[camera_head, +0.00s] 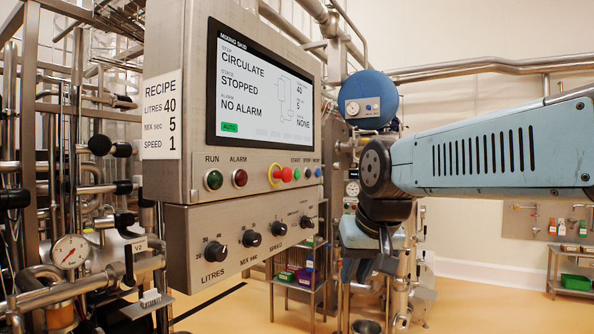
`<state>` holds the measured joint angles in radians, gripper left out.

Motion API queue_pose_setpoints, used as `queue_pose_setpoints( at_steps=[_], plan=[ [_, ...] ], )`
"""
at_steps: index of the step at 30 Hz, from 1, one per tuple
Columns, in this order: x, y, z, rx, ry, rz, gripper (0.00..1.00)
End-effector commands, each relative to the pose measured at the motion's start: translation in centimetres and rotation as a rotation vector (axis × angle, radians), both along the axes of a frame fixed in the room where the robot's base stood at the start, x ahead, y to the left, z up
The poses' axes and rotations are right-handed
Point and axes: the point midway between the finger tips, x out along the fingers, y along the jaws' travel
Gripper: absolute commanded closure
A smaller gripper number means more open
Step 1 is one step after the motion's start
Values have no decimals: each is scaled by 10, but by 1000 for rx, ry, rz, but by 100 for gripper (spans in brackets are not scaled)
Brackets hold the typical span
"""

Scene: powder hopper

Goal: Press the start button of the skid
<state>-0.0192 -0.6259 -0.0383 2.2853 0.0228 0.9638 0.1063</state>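The skid's control panel (183,110) is a grey steel box at centre left. Its screen (262,92) reads CIRCULATE, STOPPED, NO ALARM and AUTO. The small green start button (297,173) sits under the START label, just right of the red emergency stop (286,174) with its yellow base. Two small dark buttons, one labelled STOP (308,173), are to its right. My blue arm enters from the right. My gripper (384,250) hangs below the dark wrist, right of the panel and apart from the buttons. Its fingers are dark and unclear, so their opening cannot be told.
The panel also carries a green RUN lamp (214,180), a red ALARM lamp (239,178) and several black knobs, including LITRES (215,249). Pipes and a pressure gauge (70,252) crowd the left. A blue round housing (369,98) stands behind my wrist. A shelf (300,278) stands below.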

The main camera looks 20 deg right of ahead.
Motion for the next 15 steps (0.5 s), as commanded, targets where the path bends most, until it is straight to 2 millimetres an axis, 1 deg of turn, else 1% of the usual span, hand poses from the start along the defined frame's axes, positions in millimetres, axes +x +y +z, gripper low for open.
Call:
queue_pose_setpoints(
  at_steps=[1,5,6,15],
  plan=[
    [15,-2,17,18,-6,-22,86],
    [48,-8,57,71,-17,-85,99],
    [58,-9,69,87,-21,-104,100],
    [133,-23,151,193,-49,-245,100]
  ],
)
